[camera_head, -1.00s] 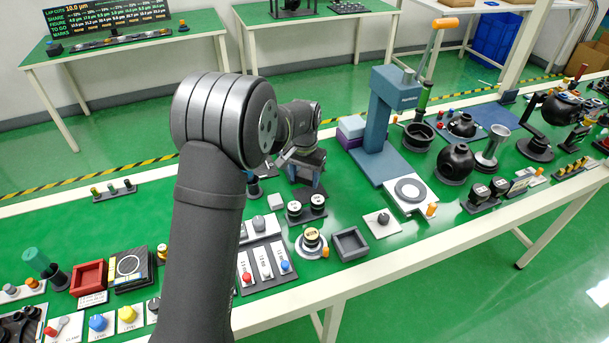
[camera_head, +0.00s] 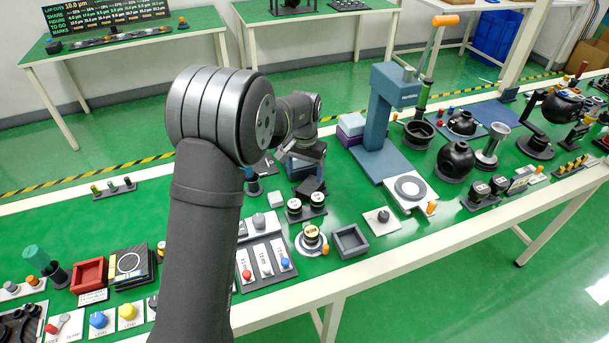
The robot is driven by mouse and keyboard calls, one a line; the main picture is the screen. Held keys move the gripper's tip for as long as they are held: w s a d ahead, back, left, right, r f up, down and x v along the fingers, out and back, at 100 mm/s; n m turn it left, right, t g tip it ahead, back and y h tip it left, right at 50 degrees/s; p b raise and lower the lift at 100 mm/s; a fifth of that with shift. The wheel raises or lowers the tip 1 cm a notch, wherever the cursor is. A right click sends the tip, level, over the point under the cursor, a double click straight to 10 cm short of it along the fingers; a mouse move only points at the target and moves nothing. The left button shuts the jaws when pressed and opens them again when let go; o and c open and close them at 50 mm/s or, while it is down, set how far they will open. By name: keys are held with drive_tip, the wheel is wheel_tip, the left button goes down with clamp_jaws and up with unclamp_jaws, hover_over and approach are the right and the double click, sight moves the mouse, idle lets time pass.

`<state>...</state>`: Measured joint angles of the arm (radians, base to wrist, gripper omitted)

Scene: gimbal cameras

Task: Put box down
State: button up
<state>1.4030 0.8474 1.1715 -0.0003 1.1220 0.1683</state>
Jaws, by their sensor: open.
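My gripper (camera_head: 305,168) is at the end of my dark grey arm, over the green bench left of the blue press stand. It is small in the view, and its jaws are open. A small dark box-like block (camera_head: 311,187) is just below it on the bench, turned at an angle. A narrow gap seems to lie between block and gripper, but I cannot tell for sure whether they touch. The block's far side is partly hidden by the gripper.
The blue press stand (camera_head: 383,110) rises to the right, with a purple box (camera_head: 352,138) beside it. Round black-and-white parts (camera_head: 294,207) stand in front of the block. A grey open tray (camera_head: 349,241) and a red open tray (camera_head: 88,276) are nearer the front.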

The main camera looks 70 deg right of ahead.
wheel_tip(320, 180, up, 11)
drive_tip(key=shift+f, duration=0.1)
idle(0.4)
wheel_tip(320, 180, down, 13)
drive_tip(key=shift+f, duration=0.15)
drive_tip(key=shift+r, duration=0.35)
drive_tip(key=shift+f, duration=0.1)
